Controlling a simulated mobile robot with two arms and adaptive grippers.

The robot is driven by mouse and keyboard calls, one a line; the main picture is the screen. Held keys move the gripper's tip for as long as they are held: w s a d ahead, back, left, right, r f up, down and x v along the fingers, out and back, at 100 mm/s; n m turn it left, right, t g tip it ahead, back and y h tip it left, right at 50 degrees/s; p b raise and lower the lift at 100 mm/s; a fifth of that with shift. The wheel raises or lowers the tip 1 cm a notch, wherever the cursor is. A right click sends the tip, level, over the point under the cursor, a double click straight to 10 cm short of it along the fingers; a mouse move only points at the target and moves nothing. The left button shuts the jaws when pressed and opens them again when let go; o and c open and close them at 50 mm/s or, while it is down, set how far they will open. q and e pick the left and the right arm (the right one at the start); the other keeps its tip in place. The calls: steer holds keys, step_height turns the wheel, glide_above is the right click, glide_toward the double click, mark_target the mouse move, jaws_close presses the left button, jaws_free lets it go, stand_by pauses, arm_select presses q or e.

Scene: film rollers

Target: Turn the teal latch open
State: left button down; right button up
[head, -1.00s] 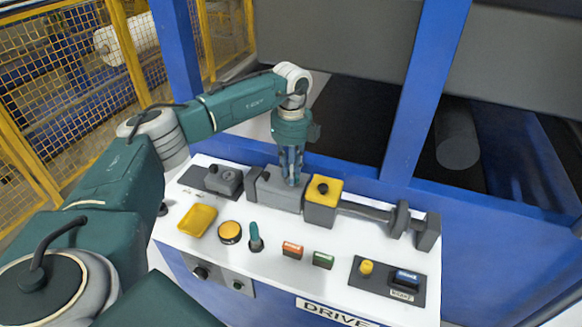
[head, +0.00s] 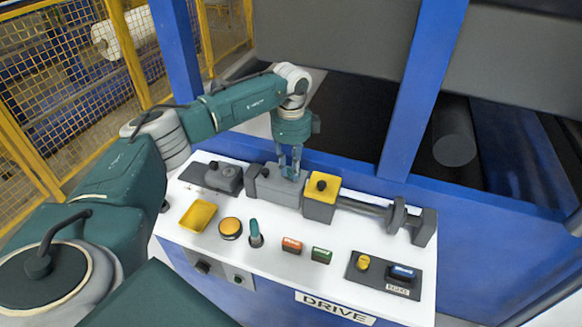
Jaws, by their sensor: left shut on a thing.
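My left gripper (head: 289,174) points down onto the top of the long grey block (head: 268,188) at the back of the white panel. Its fingers are shut on the teal latch there. The fingers hide most of the latch, so its exact angle cannot be told. My right gripper is not in view.
A yellow-topped block (head: 321,187) with a black knob stands just right of the gripper, on a dark rod. On the white panel (head: 215,245) are a yellow tray (head: 198,215), an orange button (head: 230,228), a teal-topped lever (head: 255,234) and several small switches. A blue post (head: 422,95) rises behind.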

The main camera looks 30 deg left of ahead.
mark_target(291, 171)
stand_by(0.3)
arm_select(q)
steer(key=c, duration=1.5)
jaws_free()
steer(key=shift+c, duration=0.2)
step_height(291, 171, up, 12)
